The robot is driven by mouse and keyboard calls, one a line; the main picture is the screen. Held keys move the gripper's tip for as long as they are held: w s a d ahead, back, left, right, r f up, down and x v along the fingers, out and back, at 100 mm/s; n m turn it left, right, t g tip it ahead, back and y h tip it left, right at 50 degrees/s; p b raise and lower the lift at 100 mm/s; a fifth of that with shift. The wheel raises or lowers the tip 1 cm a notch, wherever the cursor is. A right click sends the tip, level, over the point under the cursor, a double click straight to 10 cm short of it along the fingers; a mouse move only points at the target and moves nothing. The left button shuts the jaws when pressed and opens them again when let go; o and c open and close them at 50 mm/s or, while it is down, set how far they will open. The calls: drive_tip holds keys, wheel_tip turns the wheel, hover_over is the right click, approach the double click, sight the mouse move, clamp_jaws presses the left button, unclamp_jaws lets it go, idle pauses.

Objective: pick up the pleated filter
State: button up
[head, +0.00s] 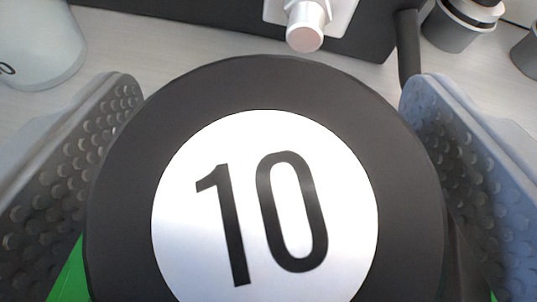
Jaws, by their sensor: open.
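A round black cap with a white disc marked "10" (265,215) fills the middle of the head view. It looks like the end of the pleated filter, but no pleats show and its body below is hidden. My gripper (272,95) is open, with one dimpled grey finger on each side of the cap. The fingers lie close to the cap's left and right edges; I cannot tell whether either touches it.
A black block with a pale plate and a pinkish knob (305,30) stands just beyond the cap. A dark cable (408,50) runs beside it. A whitish cylinder (40,45) is at upper left, and a grey-and-black cylinder (458,32) at upper right. Green patches (70,278) show low down.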

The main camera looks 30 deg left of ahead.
drive_tip(key=c, duration=1.2)
drive_tip(key=shift+r, duration=0.15)
